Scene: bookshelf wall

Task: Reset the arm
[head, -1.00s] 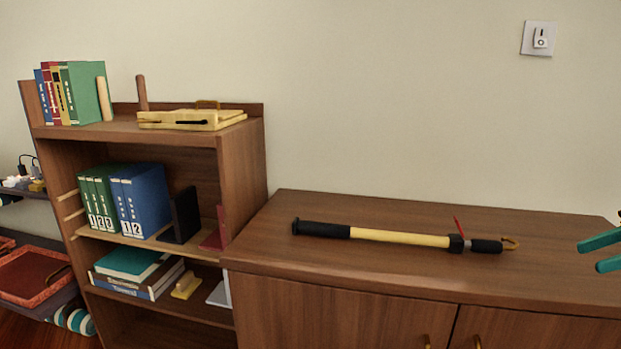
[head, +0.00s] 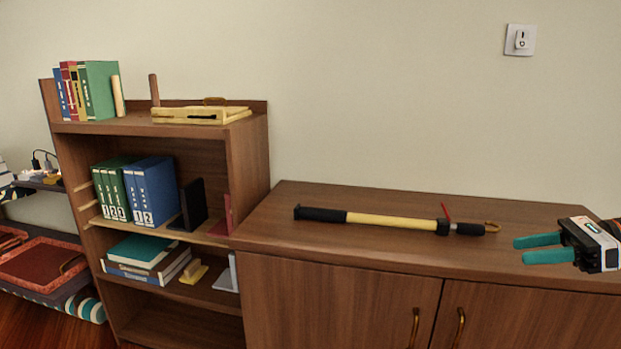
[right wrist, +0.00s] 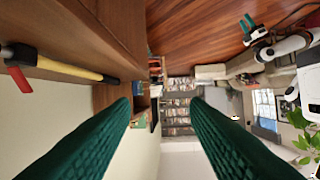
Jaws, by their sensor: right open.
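My right gripper (head: 520,250) is at the right edge of the head view, above the front part of the cabinet top. Its two teal fingers point left, are spread apart, and have nothing between them. In the right wrist view the fingers (right wrist: 162,105) frame a clear gap toward the room. A teal-fingered gripper on a white arm, likely my left gripper (right wrist: 247,24), shows small in that view; its jaw state is too small to tell. The head view does not show it.
A black and yellow reaching tool (head: 392,221) lies on the wooden cabinet (head: 330,249), left of my right gripper. A bookshelf (head: 247,160) with binders and books stands to the left. Wall space above the cabinet is clear, with a switch (head: 520,40) high up.

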